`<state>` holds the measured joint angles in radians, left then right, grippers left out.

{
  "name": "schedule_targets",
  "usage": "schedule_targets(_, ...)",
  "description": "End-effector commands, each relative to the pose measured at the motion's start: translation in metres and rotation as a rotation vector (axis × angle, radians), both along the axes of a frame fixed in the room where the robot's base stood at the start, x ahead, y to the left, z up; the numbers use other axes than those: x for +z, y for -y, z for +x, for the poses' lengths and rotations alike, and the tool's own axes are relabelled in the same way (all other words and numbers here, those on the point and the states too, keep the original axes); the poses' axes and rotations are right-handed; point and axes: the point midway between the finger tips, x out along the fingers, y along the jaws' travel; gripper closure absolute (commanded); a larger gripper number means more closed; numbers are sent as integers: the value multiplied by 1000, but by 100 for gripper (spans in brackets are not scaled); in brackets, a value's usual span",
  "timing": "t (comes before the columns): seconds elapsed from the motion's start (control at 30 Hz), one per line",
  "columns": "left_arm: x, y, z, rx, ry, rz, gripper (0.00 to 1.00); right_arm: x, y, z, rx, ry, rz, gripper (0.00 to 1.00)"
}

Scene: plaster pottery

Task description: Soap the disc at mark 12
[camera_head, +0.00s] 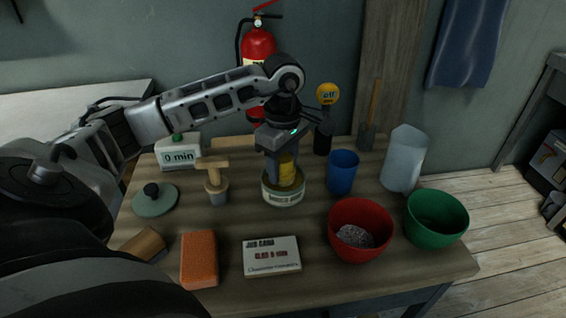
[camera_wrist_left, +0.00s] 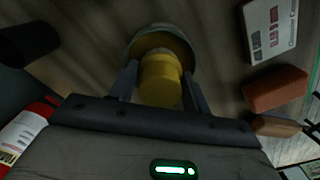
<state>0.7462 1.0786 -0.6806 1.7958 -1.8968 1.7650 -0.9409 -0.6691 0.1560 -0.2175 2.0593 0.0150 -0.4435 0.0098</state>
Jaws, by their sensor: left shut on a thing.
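My left gripper (camera_head: 284,168) points down over a round tub (camera_head: 283,197) with a pale label band, its lettering too small to read. Its jaws are shut on an upright yellow cylinder (camera_head: 288,172), whose lower end is inside the tub's rim. In the left wrist view the yellow cylinder (camera_wrist_left: 161,80) sits between both fingers, with the tub (camera_wrist_left: 135,46) behind it. Whether it touches the tub's bottom is hidden. A grey-green disc with a black knob (camera_head: 155,203) lies at the table's left; I see no mark 12 on it. My right gripper is out of view.
A wooden-handled tool (camera_head: 214,182) stands just left of the tub. A blue cup (camera_head: 342,172) and red bowl (camera_head: 360,216) stand to the right. A card (camera_head: 271,257) and orange sponge (camera_head: 199,259) lie in front. A timer (camera_head: 180,155) reads 0 min.

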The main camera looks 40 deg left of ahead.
Motion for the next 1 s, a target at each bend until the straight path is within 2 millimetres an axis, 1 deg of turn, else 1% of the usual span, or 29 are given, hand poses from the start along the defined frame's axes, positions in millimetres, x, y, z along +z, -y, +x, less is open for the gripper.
schedule_targets(0.23, -2, 1, -1, -1, -5, -1, 70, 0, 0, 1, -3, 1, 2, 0)
schedule_targets(0.37, 0, 1, -1, -2, -5, -1, 70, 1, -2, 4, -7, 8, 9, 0)
schedule_targets(1.0, 52, 0, 0, -1, -1, 0, 70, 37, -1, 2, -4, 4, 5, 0)
